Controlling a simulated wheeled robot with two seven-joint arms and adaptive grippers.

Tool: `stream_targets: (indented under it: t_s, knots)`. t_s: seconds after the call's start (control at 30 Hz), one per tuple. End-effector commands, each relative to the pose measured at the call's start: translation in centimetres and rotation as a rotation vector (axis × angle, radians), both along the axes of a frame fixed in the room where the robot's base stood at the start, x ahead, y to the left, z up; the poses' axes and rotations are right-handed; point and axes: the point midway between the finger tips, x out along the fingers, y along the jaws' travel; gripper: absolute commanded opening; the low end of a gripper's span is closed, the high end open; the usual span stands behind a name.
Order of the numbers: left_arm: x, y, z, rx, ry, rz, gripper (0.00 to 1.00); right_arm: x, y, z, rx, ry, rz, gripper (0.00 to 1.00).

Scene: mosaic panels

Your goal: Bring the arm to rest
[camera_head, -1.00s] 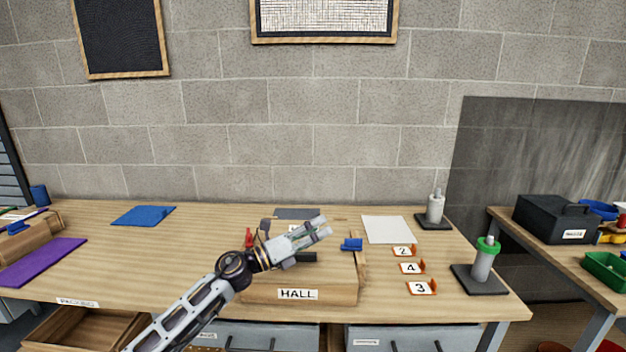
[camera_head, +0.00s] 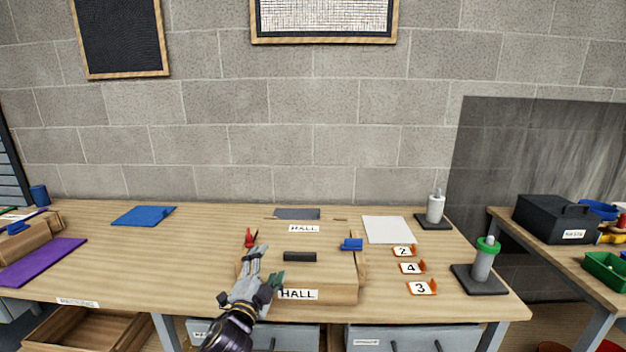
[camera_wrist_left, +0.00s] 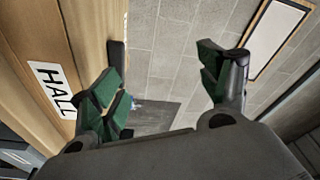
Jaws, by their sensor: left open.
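My left gripper (camera_head: 265,266) is in front of the left part of the wooden box labelled HALL (camera_head: 330,290). Its fingers point up and away, with a clear gap between them and nothing held. In the left wrist view the two green-padded fingertips (camera_wrist_left: 165,80) stand wide apart, and the wooden box (camera_wrist_left: 95,30) with its HALL label lies to the left. I cannot tell whether a finger touches the box. My right gripper does not show.
A black bar (camera_head: 300,257), a red clip (camera_head: 249,238) and a blue clip (camera_head: 352,244) are at the box. Number cards (camera_head: 422,288), a white sheet (camera_head: 387,230) and a green-collared bottle (camera_head: 482,262) stand right.

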Motion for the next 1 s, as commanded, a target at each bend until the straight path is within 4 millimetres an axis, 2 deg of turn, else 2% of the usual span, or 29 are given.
stream_targets:
  t_s: [0.27, 0.47, 0.67, 0.8, 1.0]
  knots:
    - [-3.9, 4.0, -6.6, -0.219, 0.292, 0.156, 0.77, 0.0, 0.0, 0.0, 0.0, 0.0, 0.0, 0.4]
    - [-8.0, 6.4, -11.4, -0.357, 0.505, 0.269, 0.77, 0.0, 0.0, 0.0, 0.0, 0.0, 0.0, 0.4]
    - [-13.2, 8.1, -15.8, -0.481, 0.719, 0.382, 0.77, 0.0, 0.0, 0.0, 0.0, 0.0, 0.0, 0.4]
    - [-17.4, 8.9, -18.4, -0.558, 0.869, 0.462, 0.77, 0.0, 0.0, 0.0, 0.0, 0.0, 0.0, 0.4]
    - [-23.1, 9.6, -21.0, -0.642, 1.06, 0.561, 0.77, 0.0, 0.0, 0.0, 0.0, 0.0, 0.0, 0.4]
